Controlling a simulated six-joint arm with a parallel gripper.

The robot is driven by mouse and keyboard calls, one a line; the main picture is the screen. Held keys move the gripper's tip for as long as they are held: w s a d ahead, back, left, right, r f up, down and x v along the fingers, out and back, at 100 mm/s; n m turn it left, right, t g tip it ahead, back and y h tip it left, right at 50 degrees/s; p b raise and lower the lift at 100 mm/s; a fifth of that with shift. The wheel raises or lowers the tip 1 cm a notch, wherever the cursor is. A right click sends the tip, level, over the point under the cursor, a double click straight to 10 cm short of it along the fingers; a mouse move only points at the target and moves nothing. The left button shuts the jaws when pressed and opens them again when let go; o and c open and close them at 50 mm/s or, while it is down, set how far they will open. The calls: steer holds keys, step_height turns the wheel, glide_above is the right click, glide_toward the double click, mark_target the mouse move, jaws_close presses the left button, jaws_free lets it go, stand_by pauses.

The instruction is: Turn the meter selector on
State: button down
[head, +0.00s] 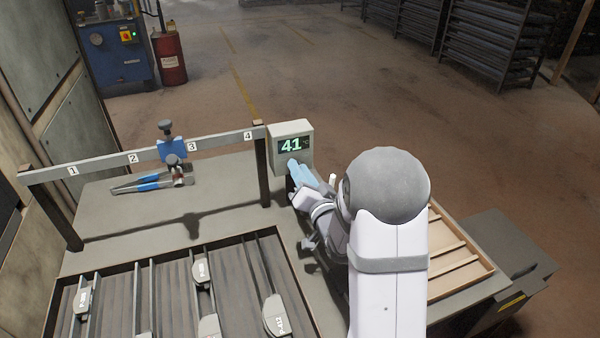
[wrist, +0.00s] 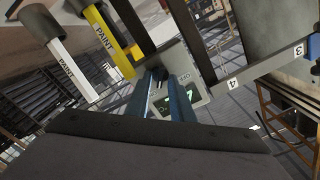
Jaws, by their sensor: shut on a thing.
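The meter is a pale grey box (head: 291,128) at the right end of the numbered rail, with a lit display (head: 291,145) reading 41 in the head view. My gripper (head: 294,164) reaches the lower part of its front face, with the blue fingers pointing at it. In the wrist view, the meter face (wrist: 197,78) lies just beyond the fingers, and its green display is partly covered by one finger. My gripper (wrist: 164,78) is shut on the meter selector, which is mostly hidden between the fingertips. The selector's exact angle cannot be told.
The rail (head: 115,158) spans the bench, carrying a blue clamp (head: 172,150). A blue-handled tool (head: 150,182) lies behind it. A wooden tray (head: 465,262) is at right. Paint markers (wrist: 78,65) show in the wrist view.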

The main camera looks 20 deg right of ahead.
stand_by(0.3)
steer(key=c, duration=1.9)
jaws_free()
steer(key=s+p, duration=0.3)
steer(key=s, duration=0.4)
steer(key=shift+s, duration=0.15)
